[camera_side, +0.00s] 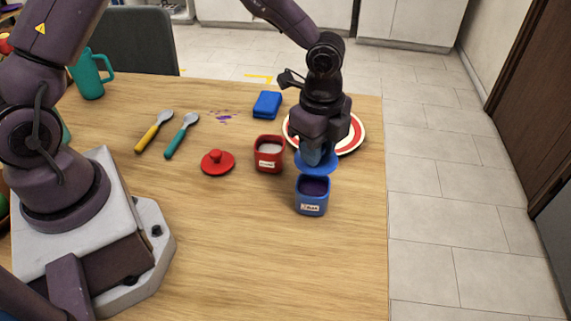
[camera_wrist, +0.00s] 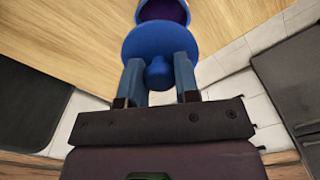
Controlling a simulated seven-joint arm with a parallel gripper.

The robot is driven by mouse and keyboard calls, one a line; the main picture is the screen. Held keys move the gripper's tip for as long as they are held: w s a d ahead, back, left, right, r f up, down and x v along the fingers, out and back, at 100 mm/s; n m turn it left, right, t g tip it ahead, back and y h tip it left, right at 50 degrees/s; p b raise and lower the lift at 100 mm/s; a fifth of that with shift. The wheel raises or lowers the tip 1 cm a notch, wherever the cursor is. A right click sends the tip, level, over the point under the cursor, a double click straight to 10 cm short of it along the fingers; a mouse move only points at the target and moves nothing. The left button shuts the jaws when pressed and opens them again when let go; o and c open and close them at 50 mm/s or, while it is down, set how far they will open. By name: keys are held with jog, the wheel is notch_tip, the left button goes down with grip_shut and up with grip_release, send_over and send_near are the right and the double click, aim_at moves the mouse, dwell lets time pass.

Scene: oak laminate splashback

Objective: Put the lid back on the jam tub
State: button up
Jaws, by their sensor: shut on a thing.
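My gripper (camera_side: 316,152) is shut on the knob of a round blue lid (camera_side: 318,165). The lid and knob also show between the fingers in the wrist view (camera_wrist: 158,42). The blue tub (camera_side: 312,204) has a white label and dark purple contents. It stands open on the table, just in front of the lid in the side view. The lid is apart from the tub and set off towards the plate, so the tub's mouth is mostly uncovered. In the wrist view the tub's purple inside (camera_wrist: 163,10) shows past the lid's far edge.
An open red tub (camera_side: 268,158) with pale contents stands left of the blue tub, its red lid (camera_side: 217,162) beside it. A red-and-white plate (camera_side: 352,140) lies behind my gripper.

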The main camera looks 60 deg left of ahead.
jog(key=shift+w+a+r, duration=0.2)
jog(key=shift+w+r, duration=0.05)
jog(key=shift+s+f, duration=0.1)
jog(key=shift+f, duration=3.1)
jog(key=shift+f, duration=0.15)
jog(key=o, duration=1.5)
jog(key=shift+c, duration=0.2)
jog(key=shift+r, duration=3.5)
